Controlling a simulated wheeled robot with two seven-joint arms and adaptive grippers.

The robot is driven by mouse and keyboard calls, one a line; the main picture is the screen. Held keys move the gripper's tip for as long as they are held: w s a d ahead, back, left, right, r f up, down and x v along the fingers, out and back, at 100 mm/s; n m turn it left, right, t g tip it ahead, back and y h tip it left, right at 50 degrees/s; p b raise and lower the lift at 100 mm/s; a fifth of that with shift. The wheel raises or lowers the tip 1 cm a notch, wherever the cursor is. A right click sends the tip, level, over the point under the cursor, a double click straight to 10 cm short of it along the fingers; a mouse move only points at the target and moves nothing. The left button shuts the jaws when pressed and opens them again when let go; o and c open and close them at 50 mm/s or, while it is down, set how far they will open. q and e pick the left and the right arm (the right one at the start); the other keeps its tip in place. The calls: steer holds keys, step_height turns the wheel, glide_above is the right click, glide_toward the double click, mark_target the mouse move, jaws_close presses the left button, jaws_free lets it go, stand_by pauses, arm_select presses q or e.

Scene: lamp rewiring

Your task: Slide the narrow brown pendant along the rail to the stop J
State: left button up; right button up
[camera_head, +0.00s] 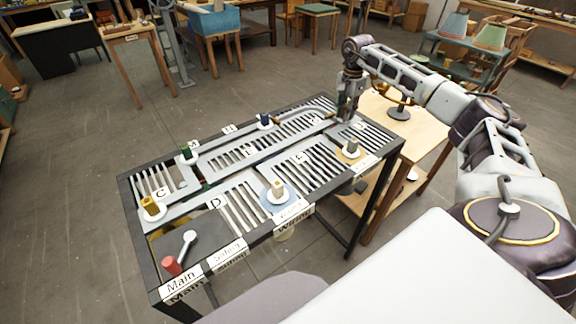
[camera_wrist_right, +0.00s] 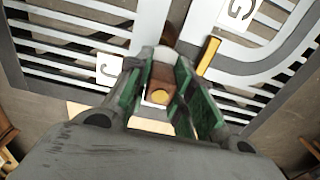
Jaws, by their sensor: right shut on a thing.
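My right gripper (camera_head: 345,116) reaches down onto the slotted rail panel (camera_head: 262,142) near its far right end. In the right wrist view its green-padded fingers (camera_wrist_right: 166,84) are shut on the narrow brown pendant (camera_wrist_right: 162,74), which has a round yellow end. In the head view the gripper hides the pendant. The label J (camera_wrist_right: 110,70) is just left of the fingers in the wrist view, and the label G (camera_wrist_right: 238,14) is at the upper right. In the head view the label J (camera_head: 358,126) is right beside the gripper. My left gripper is not in view.
Several coloured knobs stand on the panel: yellow (camera_head: 150,206), green (camera_head: 187,152), blue (camera_head: 263,119), tan (camera_head: 351,147) and pale yellow on a blue disc (camera_head: 278,189). A red knob (camera_head: 172,265) is at the front left corner. A wooden table (camera_head: 425,135) stands close on the right.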

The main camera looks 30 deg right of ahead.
steer(key=shift+w+d, duration=0.1)
steer(key=shift+d, duration=1.05)
steer(key=o, duration=1)
steer(key=shift+o, duration=0.2)
step_height(320, 180, up, 12)
